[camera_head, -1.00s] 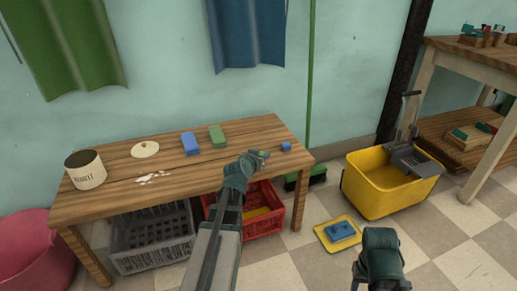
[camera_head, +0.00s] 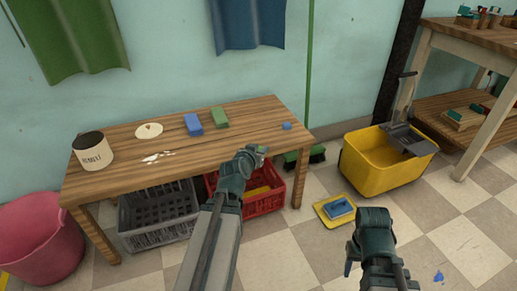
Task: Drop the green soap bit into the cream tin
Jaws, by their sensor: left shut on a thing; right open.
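The cream tin (camera_head: 93,152) stands upright and open at the left end of the wooden table, with dark lettering on its side. Its round cream lid (camera_head: 148,131) lies on the table to its right. My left gripper (camera_head: 258,151) is at the table's front edge, right of the middle, shut on the small green soap bit (camera_head: 263,149); the fingers hide most of the bit. My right gripper (camera_head: 354,256) is low in front of the floor, open and empty, with its fingers partly hidden.
A blue bar (camera_head: 193,124), a green bar (camera_head: 219,117) and a small blue bit (camera_head: 286,126) lie on the table (camera_head: 195,165). White flakes lie near the tin. Crates stand underneath; a yellow bucket (camera_head: 375,170) stands right and a pink tub (camera_head: 40,240) left.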

